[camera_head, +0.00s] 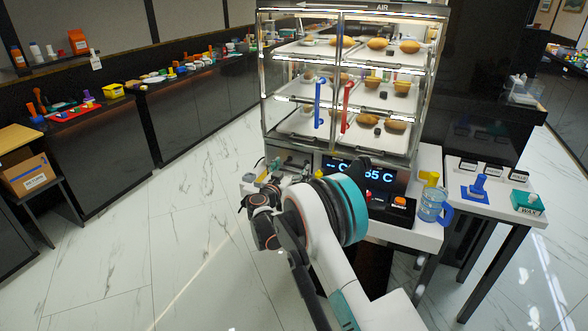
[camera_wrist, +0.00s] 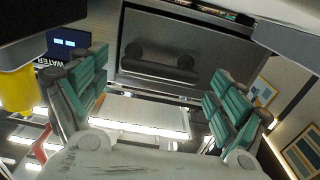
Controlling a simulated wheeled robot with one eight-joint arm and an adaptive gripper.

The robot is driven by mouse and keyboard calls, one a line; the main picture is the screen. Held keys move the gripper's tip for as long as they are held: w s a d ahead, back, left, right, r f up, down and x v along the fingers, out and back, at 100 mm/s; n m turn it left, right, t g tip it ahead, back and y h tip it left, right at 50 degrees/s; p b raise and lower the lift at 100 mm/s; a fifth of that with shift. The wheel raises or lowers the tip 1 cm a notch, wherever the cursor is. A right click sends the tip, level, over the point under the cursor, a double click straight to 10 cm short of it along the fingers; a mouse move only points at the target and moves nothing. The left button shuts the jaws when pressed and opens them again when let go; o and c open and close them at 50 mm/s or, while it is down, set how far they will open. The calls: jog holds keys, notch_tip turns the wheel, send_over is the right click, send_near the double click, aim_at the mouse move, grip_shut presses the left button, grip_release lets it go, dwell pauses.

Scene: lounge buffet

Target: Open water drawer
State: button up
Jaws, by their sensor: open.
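In the wrist view, my gripper (camera_wrist: 158,66) is open, with its teal-padded fingers wide apart and nothing between them. Beyond the fingers is a dark framed panel (camera_wrist: 215,50) with a dark bar (camera_wrist: 160,68) across it; I cannot tell surely whether this is the water drawer and its handle. A WATER label (camera_wrist: 52,62) shows at the left, near a small blue-lit display (camera_wrist: 70,43). In the head view, my arm covers the lower front of the glass food cabinet (camera_head: 350,142), and my fingers cannot be made out. No drawer can be made out there.
The cabinet has a blue handle (camera_head: 317,103) and a red handle (camera_head: 347,108). A white side table (camera_head: 500,208) holds small items. Open marble floor (camera_head: 150,240) lies left.

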jog(key=shift+x, duration=1.1)
jog(key=c, duration=1.5)
jog(key=b+v, duration=0.1)
jog(key=v, duration=1.4)
jog(key=shift+s+a, duration=0.1)
jog(key=shift+s, duration=0.25)
jog(key=shift+c, duration=0.2)
jog(key=o, duration=1.5)
jog(key=shift+r, duration=0.1)
jog(key=shift+o, duration=0.2)
